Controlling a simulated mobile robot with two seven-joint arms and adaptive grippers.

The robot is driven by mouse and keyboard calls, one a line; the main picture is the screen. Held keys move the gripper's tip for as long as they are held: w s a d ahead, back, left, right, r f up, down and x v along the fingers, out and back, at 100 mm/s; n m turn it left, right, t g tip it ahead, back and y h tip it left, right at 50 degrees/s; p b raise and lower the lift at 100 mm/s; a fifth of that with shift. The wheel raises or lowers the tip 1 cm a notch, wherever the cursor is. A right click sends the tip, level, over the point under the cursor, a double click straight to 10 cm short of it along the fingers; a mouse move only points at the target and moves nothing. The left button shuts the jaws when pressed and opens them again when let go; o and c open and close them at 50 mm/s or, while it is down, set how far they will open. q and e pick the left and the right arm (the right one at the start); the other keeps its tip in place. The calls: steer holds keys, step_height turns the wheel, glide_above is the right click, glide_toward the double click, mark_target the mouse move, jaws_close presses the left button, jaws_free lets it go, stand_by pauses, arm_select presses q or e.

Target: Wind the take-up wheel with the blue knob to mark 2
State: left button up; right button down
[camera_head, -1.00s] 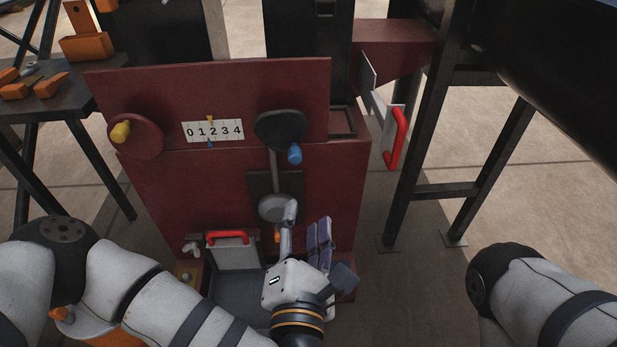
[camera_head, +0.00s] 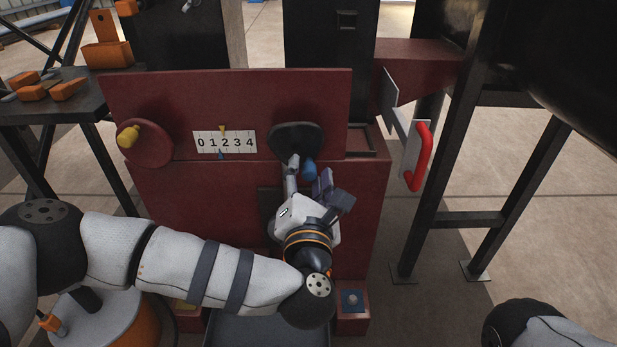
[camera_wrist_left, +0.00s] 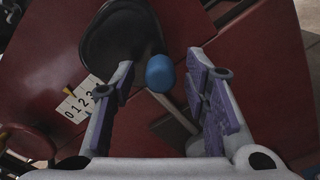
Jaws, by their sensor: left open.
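The take-up wheel (camera_head: 294,138) is a dark disc on the red press front; its blue knob (camera_head: 309,170) sits at its lower right. The knob also shows in the left wrist view (camera_wrist_left: 160,73). My left gripper (camera_head: 305,176) is open just below the wheel. In the wrist view its two fingers (camera_wrist_left: 160,82) flank the knob with gaps on both sides, the knob near the tips and nothing gripped. The white scale (camera_head: 225,142) reads 0 to 4. A yellow pointer (camera_head: 222,129) above and a blue pointer (camera_head: 220,153) below both stand close to 2.
A second red wheel with a yellow knob (camera_head: 128,137) is at the left. A red handle (camera_head: 418,157) sticks out at the right, near black frame legs (camera_head: 447,160). An orange bin (camera_head: 107,54) stands on the side table at the upper left.

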arm_select(q)
steer(key=shift+c, duration=0.3)
jaws_close()
